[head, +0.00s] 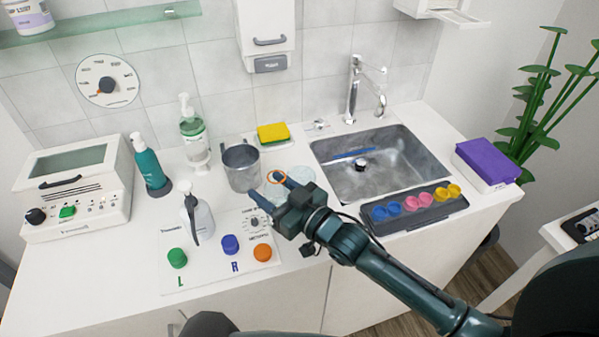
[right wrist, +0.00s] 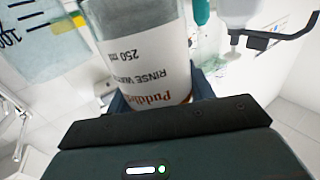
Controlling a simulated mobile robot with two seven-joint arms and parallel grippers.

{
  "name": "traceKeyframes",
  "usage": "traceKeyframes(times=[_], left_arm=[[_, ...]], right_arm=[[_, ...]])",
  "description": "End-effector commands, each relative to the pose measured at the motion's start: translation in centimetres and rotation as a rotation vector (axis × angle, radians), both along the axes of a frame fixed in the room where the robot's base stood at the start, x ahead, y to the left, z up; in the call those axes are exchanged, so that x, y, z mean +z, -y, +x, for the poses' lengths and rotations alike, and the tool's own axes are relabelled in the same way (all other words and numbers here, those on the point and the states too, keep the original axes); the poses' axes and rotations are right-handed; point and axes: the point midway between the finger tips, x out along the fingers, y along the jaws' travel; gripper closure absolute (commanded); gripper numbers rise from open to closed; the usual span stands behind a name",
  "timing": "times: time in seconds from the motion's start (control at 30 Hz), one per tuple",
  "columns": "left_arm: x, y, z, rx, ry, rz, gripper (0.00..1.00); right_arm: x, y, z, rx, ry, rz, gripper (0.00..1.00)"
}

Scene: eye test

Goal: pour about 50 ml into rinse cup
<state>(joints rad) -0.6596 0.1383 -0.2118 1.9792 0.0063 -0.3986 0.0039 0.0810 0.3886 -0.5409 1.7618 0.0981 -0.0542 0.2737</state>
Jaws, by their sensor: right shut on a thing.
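My right gripper (head: 276,182) is shut on a clear bottle (right wrist: 145,30) with a white label reading "Puddles Rinse Water 250 ml". The label is upside down in the right wrist view. In the head view the bottle is hard to make out; an orange ring shows at the fingers. A grey cup with a side handle (head: 242,168) stands on the counter, just left of the gripper. In the right wrist view a translucent vessel (right wrist: 40,45) with dark marks and "100" is close to the bottle; I cannot tell whether it is that cup. My left gripper is not in view.
A yellow sponge (head: 273,132) lies behind. The sink (head: 400,172), a dark tray of coloured pots (head: 380,224) and a purple-topped box (head: 488,161) are right.

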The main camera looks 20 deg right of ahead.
Motion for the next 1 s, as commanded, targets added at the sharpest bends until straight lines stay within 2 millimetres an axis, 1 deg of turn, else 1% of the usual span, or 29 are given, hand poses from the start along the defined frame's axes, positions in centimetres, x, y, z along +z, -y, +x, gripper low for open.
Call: traceKeyframes(times=[0.37, 0.53, 0.8, 1.0], left_arm=[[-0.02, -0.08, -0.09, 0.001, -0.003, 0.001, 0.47], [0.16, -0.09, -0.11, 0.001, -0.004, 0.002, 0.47], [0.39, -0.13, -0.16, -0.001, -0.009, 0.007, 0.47], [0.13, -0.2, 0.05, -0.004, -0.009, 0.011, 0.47]], right_arm=[[0.09, 0.03, -0.01, 0.001, -0.004, 0.006, 0.74], [0.19, 0.15, 0.12, 0.001, -0.033, 0.032, 0.74], [0.39, 0.48, 0.49, 0.001, -0.131, 0.124, 0.74], [0.2, 0.87, 0.89, 0.0, -0.227, 0.214, 0.74]])
